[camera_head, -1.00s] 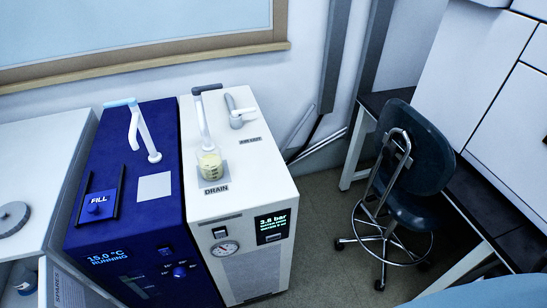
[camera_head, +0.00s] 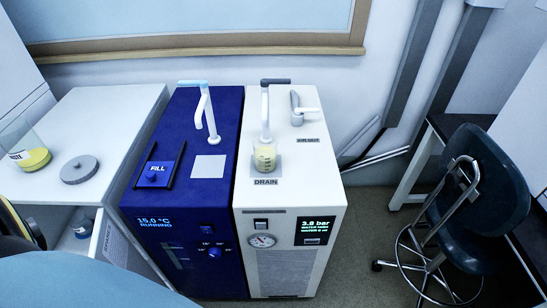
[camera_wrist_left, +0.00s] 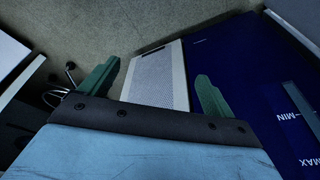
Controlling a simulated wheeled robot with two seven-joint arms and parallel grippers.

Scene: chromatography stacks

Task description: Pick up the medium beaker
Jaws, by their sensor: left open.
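A small clear beaker (camera_head: 264,157) with pale yellow contents stands upright on the grey pad above the DRAIN label, under the spout of the white machine (camera_head: 300,190). A larger clear vessel (camera_head: 30,155) with yellow contents is cut by the left edge of the head view. Which one is the medium beaker I cannot tell from a label. My left gripper (camera_wrist_left: 158,74) shows in the left wrist view with its two green fingers apart and nothing between them. Beyond it are the machines' fronts and the floor. My right gripper is not in view.
A blue machine (camera_head: 190,190) with a FILL pad and spout adjoins the white machine. A white cabinet (camera_head: 125,110) on the left carries a grey disc (camera_head: 79,170); a small bottle (camera_head: 83,228) sits inside it. A dark stool (camera_head: 485,180) stands right, with floor between.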

